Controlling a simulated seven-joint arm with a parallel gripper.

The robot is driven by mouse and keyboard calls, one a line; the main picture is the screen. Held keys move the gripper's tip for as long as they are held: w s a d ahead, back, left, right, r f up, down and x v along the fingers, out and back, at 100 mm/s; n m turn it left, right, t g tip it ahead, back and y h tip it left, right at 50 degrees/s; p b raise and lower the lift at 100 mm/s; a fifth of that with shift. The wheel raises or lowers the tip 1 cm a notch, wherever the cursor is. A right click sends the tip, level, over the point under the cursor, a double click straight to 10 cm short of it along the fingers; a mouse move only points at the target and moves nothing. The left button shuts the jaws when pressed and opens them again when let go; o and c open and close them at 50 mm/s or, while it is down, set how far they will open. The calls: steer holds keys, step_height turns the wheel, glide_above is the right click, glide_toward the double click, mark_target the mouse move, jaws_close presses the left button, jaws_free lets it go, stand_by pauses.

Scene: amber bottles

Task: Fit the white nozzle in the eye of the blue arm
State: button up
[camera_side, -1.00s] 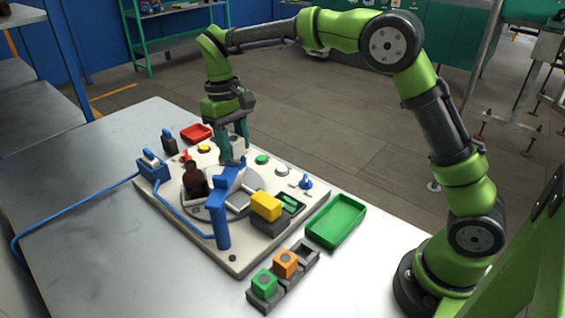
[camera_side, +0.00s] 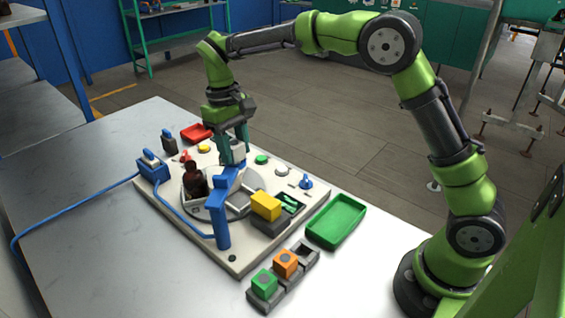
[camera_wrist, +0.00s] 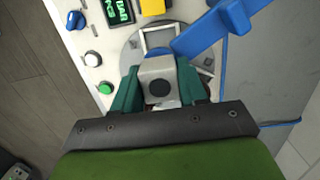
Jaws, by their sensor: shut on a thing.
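The white nozzle (camera_side: 237,153) is a pale block between the teal fingers of my gripper (camera_side: 233,145), which is shut on it. It also shows in the wrist view (camera_wrist: 158,80), with a dark round spot on its top. The blue arm (camera_side: 222,215) stands on a post at the board's front, and its bar reaches back under the nozzle. In the wrist view the blue arm (camera_wrist: 215,32) runs from upper right, with blue showing just beyond the nozzle. The eye is mostly hidden by the nozzle and fingers; I cannot tell whether the nozzle is inside it.
An amber bottle (camera_side: 191,180) stands on the turntable left of the blue arm. A yellow block (camera_side: 265,206), green tray (camera_side: 335,222), red tray (camera_side: 196,132) and blue valve box (camera_side: 152,165) with a hose surround it.

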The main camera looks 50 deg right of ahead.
steer(key=shift+f, duration=0.1)
steer(key=o, duration=1.5)
steer(key=shift+r, duration=3.05)
